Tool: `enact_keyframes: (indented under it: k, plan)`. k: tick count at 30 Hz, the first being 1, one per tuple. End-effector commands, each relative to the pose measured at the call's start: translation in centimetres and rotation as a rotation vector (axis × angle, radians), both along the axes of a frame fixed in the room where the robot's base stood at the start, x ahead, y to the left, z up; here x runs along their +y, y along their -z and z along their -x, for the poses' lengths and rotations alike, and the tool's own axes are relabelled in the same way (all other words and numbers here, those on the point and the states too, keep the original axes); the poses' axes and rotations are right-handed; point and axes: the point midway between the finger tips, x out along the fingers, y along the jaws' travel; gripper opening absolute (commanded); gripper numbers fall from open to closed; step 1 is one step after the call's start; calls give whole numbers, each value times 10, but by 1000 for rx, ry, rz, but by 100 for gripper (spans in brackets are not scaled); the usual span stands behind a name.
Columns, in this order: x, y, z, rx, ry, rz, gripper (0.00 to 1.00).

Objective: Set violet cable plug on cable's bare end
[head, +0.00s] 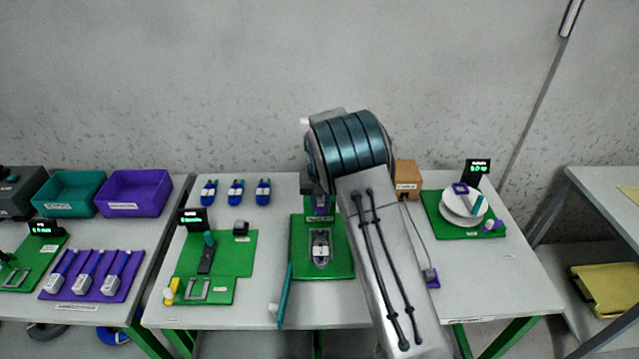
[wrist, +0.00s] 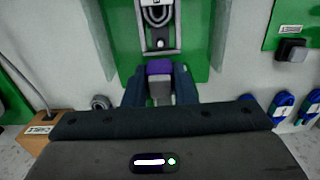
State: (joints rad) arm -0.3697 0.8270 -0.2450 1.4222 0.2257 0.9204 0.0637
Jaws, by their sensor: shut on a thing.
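My gripper (wrist: 160,88) is shut on a violet and grey plug (wrist: 160,82), with one dark finger on each side of it. In the head view the violet plug (head: 320,205) shows over the back of the middle green board, partly hidden by my arm. A grey metal fixture (head: 320,248) on this board holds a curved pale part; it also shows just ahead of the plug in the wrist view (wrist: 158,22). A small white spot sits at the fixture's near end. I cannot tell if it is the cable's bare end. Plug and fixture look apart.
The middle green board (head: 300,262) lies on the grey table. A brown box (head: 407,176) stands right of my gripper, with a grey cord running to a violet block (head: 431,278). Several blue pieces (head: 236,191) lie back left.

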Motion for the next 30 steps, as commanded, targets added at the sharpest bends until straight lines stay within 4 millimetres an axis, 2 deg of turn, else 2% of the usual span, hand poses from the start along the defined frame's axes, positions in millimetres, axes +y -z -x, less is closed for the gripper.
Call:
enact_keyframes:
  k: [8, 22, 30]
  plan:
    - [3, 10, 0, 0, -2, -1, 11]
    - [3, 54, 0, 0, -4, 0, 11]
    - [3, 60, 0, -1, -4, 0, 11]
